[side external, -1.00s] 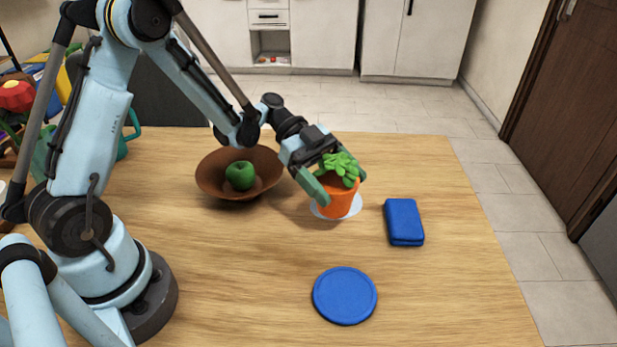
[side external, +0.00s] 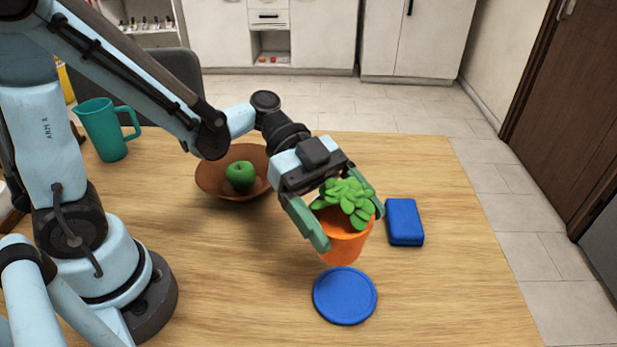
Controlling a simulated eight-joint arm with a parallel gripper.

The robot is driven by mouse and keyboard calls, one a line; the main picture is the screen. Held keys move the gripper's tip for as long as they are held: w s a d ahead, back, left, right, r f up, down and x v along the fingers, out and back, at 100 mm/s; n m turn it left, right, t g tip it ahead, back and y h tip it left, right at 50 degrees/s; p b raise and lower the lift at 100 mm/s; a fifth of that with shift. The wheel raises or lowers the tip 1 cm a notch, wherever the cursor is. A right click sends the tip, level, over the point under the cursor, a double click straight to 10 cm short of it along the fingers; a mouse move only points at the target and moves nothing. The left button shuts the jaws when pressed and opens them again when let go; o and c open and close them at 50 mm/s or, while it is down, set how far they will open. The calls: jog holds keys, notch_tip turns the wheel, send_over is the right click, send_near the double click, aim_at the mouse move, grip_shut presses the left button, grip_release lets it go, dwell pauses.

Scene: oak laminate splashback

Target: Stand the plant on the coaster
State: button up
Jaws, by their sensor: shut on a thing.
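The plant, green leaves (side external: 347,198) in an orange pot (side external: 345,247), is held between the green fingers of my gripper (side external: 348,226). The gripper is shut on the pot from both sides. The pot is roughly upright and looks raised off the table. A flat round blue coaster (side external: 345,297) lies on the table just in front of and below the pot in the picture. The pot appears apart from it; the exact height is hard to tell.
A blue box-like block (side external: 405,222) lies right of the plant. A brown bowl (side external: 215,181) with a green apple (side external: 240,176) is behind left, and a teal pitcher (side external: 103,133) stands farther left. The wooden table (side external: 450,290) is clear around the coaster.

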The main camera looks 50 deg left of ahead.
aim_at(351, 252)
jog(key=s+d+m+g+y, duration=0.1)
jog(key=s+d+m+g, duration=0.25)
jog(key=s+d, duration=0.45)
jog(key=shift+g, duration=0.25)
jog(key=w+a+f, duration=0.4)
jog(key=w, duration=0.1)
jog(key=w+a+f, duration=0.1)
jog(key=w+f, duration=0.1)
jog(key=w, duration=0.1)
jog(key=shift+w+a, duration=0.15)
jog(key=shift+a, duration=0.25)
jog(key=shift+f, duration=2.05)
jog(key=shift+f, duration=0.15)
jog(key=o, duration=1.1)
